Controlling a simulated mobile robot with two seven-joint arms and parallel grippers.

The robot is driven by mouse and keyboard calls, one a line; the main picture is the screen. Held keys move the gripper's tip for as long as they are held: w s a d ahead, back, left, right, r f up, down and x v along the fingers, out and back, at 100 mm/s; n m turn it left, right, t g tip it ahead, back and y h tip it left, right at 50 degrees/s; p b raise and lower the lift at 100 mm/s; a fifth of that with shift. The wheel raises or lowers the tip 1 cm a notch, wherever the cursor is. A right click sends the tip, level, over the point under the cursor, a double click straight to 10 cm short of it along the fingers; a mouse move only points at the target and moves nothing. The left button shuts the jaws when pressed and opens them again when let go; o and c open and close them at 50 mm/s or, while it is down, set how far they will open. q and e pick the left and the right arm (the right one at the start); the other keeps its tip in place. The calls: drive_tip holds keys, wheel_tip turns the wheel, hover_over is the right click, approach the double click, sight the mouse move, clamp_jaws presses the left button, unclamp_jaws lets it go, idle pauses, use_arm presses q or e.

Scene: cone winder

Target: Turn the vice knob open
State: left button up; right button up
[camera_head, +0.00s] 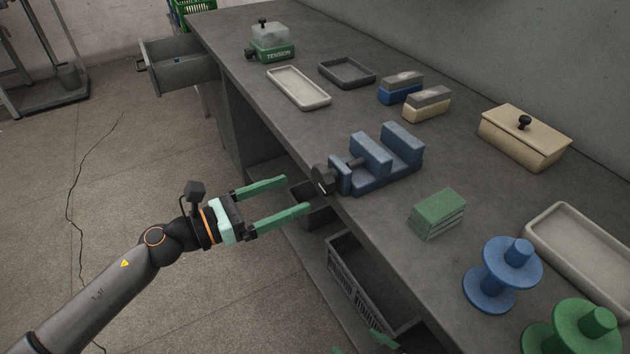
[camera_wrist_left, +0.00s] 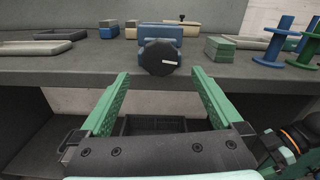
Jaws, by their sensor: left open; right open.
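The blue vice (camera_head: 372,162) stands at the bench's front edge in the head view. Its dark knob (camera_head: 322,179) sticks out over the edge, toward my left gripper. In the left wrist view the knob (camera_wrist_left: 160,57) shows face-on with a short white mark, hiding much of the vice body (camera_wrist_left: 161,31). My left gripper (camera_head: 298,196) is open and empty, with green fingers pointing at the knob but apart from it, in front of the bench edge. Of my right gripper (camera_head: 367,345), only green fingertips show at the bottom edge of the head view; most of it is out of frame.
Green blocks (camera_head: 437,213), a blue spool (camera_head: 502,275) and a green spool (camera_head: 575,333) stand right of the vice. Trays (camera_head: 298,88), small boxes and a lidded beige box (camera_head: 523,137) lie further back. An open drawer (camera_head: 180,70) juts out at the far left. A crate (camera_head: 355,287) sits below the bench.

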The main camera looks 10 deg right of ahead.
sight(318, 183)
use_arm(q)
drive_tip(key=x, duration=0.6)
drive_tip(key=shift+d, duration=0.2)
